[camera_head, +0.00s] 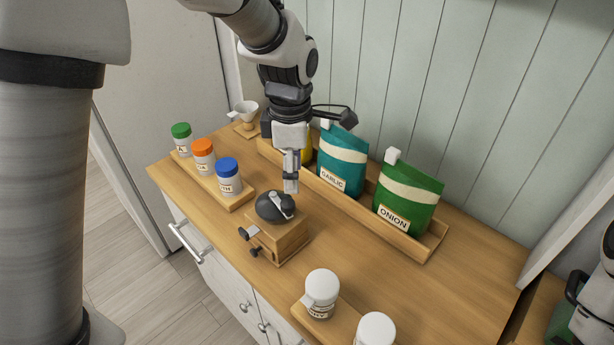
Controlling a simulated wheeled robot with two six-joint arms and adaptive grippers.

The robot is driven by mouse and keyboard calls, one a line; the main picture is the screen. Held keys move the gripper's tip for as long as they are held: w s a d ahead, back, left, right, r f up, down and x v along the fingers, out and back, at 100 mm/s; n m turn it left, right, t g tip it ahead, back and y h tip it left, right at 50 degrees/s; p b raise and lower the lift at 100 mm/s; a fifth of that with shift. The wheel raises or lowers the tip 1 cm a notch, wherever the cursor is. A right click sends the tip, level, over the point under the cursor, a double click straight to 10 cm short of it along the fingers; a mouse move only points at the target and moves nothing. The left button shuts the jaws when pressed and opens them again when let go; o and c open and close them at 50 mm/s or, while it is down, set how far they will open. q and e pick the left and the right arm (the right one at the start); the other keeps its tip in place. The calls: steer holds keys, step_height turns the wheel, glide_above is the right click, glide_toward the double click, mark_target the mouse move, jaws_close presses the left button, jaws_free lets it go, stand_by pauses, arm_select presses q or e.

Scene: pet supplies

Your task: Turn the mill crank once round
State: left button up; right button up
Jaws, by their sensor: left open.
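The mill is a wooden box (285,240) with a dark domed top (268,208), standing on the counter near its front edge. A short pale crank arm (281,204) lies across the dome. Two dark knobs (244,233) stick out at the box's front left; I cannot tell what each belongs to. My left gripper (291,186) points down just above the crank, its fingers open but seen nearly edge-on. I cannot tell whether it touches the crank. Part of my right arm (596,318) shows at the right edge; its fingers are out of view.
Three capped jars (229,178) stand on a wooden tray left of the mill. Behind it, a long wooden rack (430,243) holds bags, including teal (342,160) and green (408,198) ones. White-lidded jars (321,292) stand at the front. A small cup (245,111) is at the back left.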

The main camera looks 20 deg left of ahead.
mark_target(290, 203)
arm_select(q)
steer(key=s+f, duration=0.1)
steer(key=f, duration=0.1)
steer(key=s+f+p, duration=0.1)
steer(key=s+f, duration=0.1)
steer(key=w+f, duration=0.2)
steer(key=f, duration=0.1)
steer(key=shift+f, duration=0.2)
steer(key=shift+s+r, duration=0.15)
steer(key=shift+s, duration=0.1)
steer(key=shift+c, duration=0.4)
steer(key=shift+s+r, duration=0.1)
steer(key=shift+s, duration=0.15)
steer(key=c, duration=0.5)
steer(key=shift+s, duration=0.1)
jaws_close()
arm_select(e)
steer(key=shift+s+r, duration=0.7)
steer(key=shift+r, duration=0.2)
